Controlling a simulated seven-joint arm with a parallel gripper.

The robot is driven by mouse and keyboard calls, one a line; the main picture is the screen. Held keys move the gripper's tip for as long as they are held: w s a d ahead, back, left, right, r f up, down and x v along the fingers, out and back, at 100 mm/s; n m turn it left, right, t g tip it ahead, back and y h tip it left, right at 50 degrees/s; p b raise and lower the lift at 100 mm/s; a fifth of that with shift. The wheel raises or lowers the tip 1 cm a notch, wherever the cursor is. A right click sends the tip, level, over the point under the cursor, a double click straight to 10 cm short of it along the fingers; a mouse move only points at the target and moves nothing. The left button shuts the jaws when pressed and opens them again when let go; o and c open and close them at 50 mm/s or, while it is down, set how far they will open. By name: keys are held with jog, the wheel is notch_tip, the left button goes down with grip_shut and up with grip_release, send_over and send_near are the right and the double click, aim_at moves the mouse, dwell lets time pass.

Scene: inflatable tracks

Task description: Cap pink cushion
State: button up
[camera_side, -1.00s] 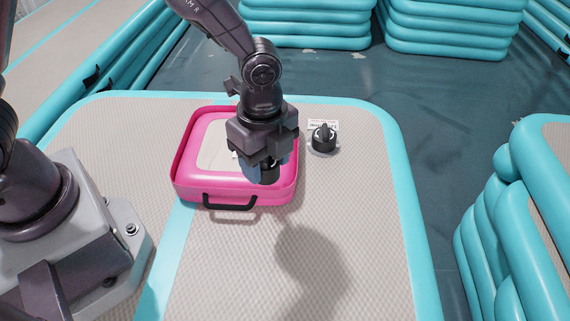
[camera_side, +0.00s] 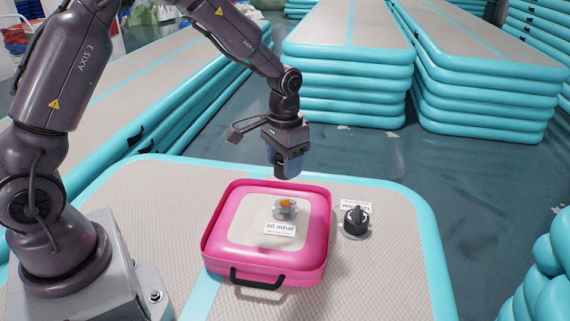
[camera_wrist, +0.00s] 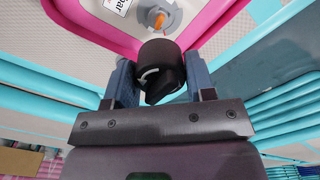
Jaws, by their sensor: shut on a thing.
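The pink cushion (camera_side: 222,240) lies on the mat, with a beige top panel and a black handle at the front. On its top is a grey valve (camera_side: 285,210) with an orange centre, uncovered. A label reading "80 mbar" (camera_side: 279,229) lies in front of the valve. My gripper (camera_side: 288,166) is raised above and behind the valve in the side view, clear of the cushion. In the wrist view its blue fingers are shut on a black cap (camera_wrist: 158,68) with a white curved arrow. The valve (camera_wrist: 159,19) shows just beyond the cap, apart from it.
A second black cap or knob (camera_side: 355,218) stands on the mat right of the cushion, with a white label behind it. The mat (camera_side: 375,280) has a turquoise edge and is free at the front right. Stacked turquoise mats (camera_side: 345,85) stand behind.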

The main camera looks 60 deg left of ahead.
aim_at(285, 200)
dwell(0.3)
jog(key=shift+f, duration=2.9)
jog(key=shift+f, duration=2.05)
jog(key=n, duration=0.5)
jog(key=shift+d+n, duration=0.1)
jog(key=shift+n, duration=0.9)
jog(key=n, duration=0.3)
